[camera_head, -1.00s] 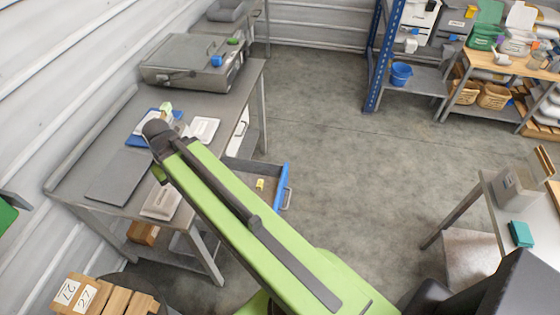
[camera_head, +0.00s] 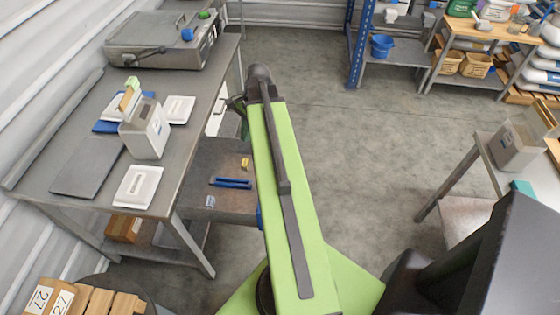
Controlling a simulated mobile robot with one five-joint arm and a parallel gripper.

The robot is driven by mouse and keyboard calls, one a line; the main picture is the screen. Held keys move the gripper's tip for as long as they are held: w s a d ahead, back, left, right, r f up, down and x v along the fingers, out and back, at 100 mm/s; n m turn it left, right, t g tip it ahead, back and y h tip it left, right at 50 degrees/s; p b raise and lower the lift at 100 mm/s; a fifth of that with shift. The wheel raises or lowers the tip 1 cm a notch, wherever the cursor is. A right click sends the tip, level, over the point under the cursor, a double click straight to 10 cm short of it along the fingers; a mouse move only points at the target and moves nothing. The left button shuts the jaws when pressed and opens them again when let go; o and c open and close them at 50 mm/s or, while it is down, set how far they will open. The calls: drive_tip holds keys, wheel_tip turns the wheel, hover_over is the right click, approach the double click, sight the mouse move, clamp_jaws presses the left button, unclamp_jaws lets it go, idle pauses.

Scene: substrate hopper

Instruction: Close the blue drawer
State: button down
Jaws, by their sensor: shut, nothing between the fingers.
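The blue drawer (camera_head: 205,178) stands open on the right side of the grey workbench. I look down into its grey inside, which holds a small yellow item (camera_head: 244,164), a blue tool-like item (camera_head: 230,183) and a small pale blue item (camera_head: 210,201). Only a sliver of its blue front (camera_head: 260,216) shows beside my green arm, which covers the rest of the front and the handle.
The workbench (camera_head: 85,133) carries a grey machine (camera_head: 160,42), a white container (camera_head: 146,128) and pale trays. A blue-posted shelf with a blue bucket (camera_head: 381,46) stands at the back. A side table is at right. Open floor (camera_head: 330,85) lies between.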

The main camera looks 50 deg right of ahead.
drive_tip(key=s+d+f+m+t+b, duration=0.2)
drive_tip(key=s+d+f+m+b, duration=0.25)
drive_tip(key=s+d+m, duration=0.95)
drive_tip(key=w+a+f+n+b, duration=0.2)
drive_tip(key=w+f+n+b, duration=0.1)
drive_tip(key=w+f+b, duration=0.4)
drive_tip(key=shift+b+x, duration=0.85)
drive_tip(key=shift+x, duration=0.55)
drive_tip(key=shift+s, duration=0.15)
